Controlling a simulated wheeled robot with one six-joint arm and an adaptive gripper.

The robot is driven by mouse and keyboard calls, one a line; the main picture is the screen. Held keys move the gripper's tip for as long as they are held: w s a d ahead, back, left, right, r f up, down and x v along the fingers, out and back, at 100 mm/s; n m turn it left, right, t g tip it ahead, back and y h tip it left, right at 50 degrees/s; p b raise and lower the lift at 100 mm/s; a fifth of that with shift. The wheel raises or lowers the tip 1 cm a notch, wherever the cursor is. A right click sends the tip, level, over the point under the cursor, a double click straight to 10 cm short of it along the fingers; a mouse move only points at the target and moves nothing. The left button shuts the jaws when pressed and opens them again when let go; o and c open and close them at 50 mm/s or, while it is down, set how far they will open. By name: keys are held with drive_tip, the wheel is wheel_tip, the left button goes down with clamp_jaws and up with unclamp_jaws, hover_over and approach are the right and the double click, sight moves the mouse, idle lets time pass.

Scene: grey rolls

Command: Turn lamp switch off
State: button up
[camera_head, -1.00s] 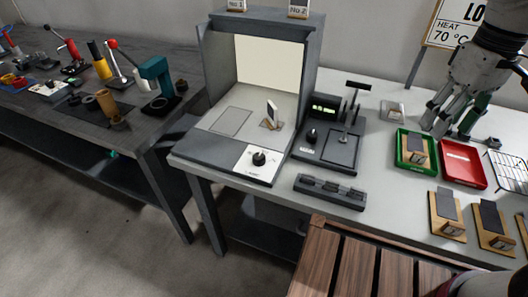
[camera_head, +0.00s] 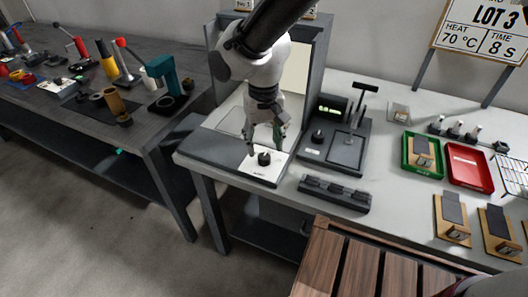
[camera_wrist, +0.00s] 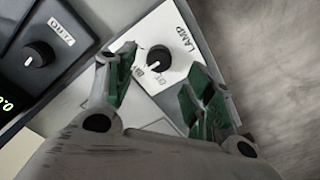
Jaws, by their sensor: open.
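The lamp switch is a black round knob (camera_head: 264,158) on a white plate (camera_head: 256,170) at the front right of the grey light booth (camera_head: 210,150). My gripper (camera_head: 265,150) is over the knob, pointing down, with its fingers apart. In the wrist view the knob (camera_wrist: 158,57) sits beyond and between the two green-padded fingertips (camera_wrist: 158,75), with the word LAMP printed beside it. No contact with the knob shows. The position marks on the plate are too small to read surely.
Right of the booth stands a dark device with its own knob (camera_head: 318,136), a green display (camera_head: 330,110) and a lever (camera_head: 362,100). A black slotted rack (camera_head: 334,194) lies in front of it. Green (camera_head: 408,163) and red (camera_head: 470,180) trays are farther right.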

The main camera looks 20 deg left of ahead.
sight(264, 156)
drive_tip(key=shift+f, duration=2.15)
drive_tip(key=c, duration=1)
